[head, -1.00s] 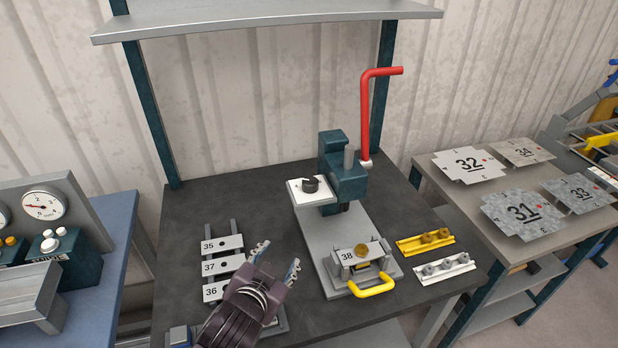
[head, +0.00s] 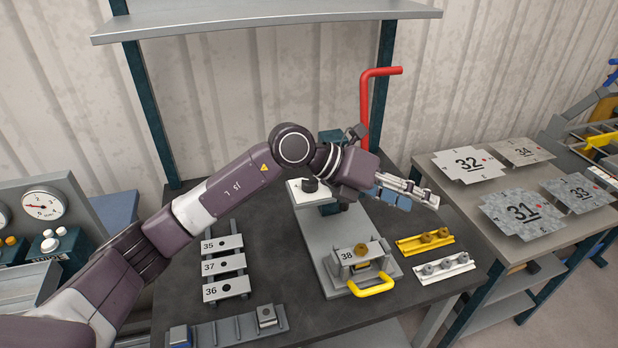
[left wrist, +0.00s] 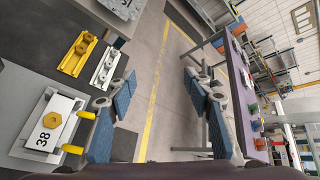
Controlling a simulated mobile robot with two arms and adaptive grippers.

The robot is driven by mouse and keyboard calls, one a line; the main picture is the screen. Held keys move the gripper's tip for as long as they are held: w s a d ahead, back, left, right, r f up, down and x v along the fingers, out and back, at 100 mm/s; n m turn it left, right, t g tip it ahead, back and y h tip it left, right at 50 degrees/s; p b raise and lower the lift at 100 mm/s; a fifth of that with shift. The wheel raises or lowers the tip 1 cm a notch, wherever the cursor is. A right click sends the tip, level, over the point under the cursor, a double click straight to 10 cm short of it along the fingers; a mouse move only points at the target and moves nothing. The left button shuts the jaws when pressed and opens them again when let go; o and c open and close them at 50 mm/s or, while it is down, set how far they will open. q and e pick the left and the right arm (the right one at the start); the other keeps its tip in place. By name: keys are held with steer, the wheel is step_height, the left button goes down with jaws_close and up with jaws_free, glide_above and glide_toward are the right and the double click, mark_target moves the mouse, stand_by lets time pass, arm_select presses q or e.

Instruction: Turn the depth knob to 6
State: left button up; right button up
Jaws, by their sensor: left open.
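The depth knob (head: 310,185) is small and black, on a white plate (head: 299,196) at the left of the teal press head. The arm partly covers the press head, and the knob's setting is too small to read. My left gripper (head: 418,198) is open and empty, to the right of the press, past the knob and pointing right. In the left wrist view the gripper (left wrist: 160,88) has its blue-padded fingers wide apart with floor between them. The knob is not in that view. My right gripper is not in view.
The red lever (head: 366,110) rises behind my left wrist. Plate 38 (head: 348,256) sits in the press fixture with a yellow handle (head: 372,287). Yellow (head: 424,241) and white (head: 444,268) racks lie at the right. Plates 35, 36 and 37 (head: 224,267) lie at the left.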

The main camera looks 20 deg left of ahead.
arm_select(q)
steer(key=w+a+f+y, duration=0.1)
steer(key=w+a+y, duration=0.2)
steer(key=a, duration=0.3)
steer(key=w+a+f+y, duration=0.2)
steer(key=a+y, duration=0.1)
steer(key=a, duration=0.3)
steer(key=n+y, duration=0.2)
steer(key=y, duration=0.3)
glide_toward(309, 180)
steer(key=f, duration=0.2)
steer(key=shift+t, duration=0.4)
steer(key=p+x, duration=0.3)
steer(key=x, duration=0.3)
steer(key=shift+w+d+f, duration=0.15)
steer(key=shift+f, duration=0.25)
steer(key=shift+c, duration=0.4)
steer(key=c, duration=1.1)
